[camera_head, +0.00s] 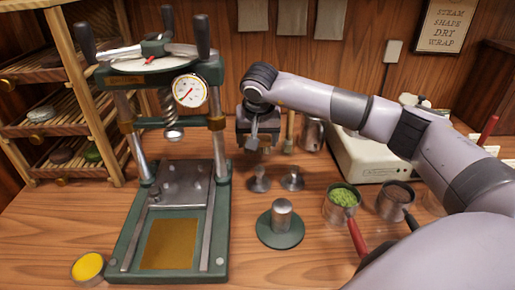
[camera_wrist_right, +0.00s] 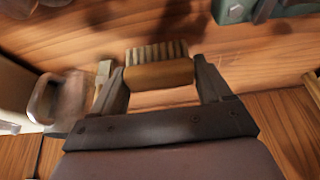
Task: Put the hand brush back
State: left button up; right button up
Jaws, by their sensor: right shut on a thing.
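My right gripper (camera_head: 254,142) hangs over the back of the table, just right of the green press. In the right wrist view the hand brush (camera_wrist_right: 158,73) sits crosswise between my two gripper fingers. It has a wooden back and pale bristles that point away from the wrist. The fingers are shut on it at its two ends. In the head view I cannot make the brush out clearly at the gripper. Whether it touches anything below cannot be told. My left gripper is not in view.
The green press (camera_head: 175,255) stands left of the gripper. A pale wooden handle (camera_head: 290,131) and a metal jug (camera_head: 312,134) stand close on its right. Small metal pieces (camera_head: 258,181) and a green disc (camera_head: 280,237) lie in front. A white appliance (camera_head: 365,157) is further right.

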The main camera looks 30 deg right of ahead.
jog(key=shift+f, duration=1.65)
jog(key=o, duration=0.9)
jog(key=shift+f, duration=0.1)
jog(key=shift+c, duration=0.2)
jog(key=v, duration=1.2)
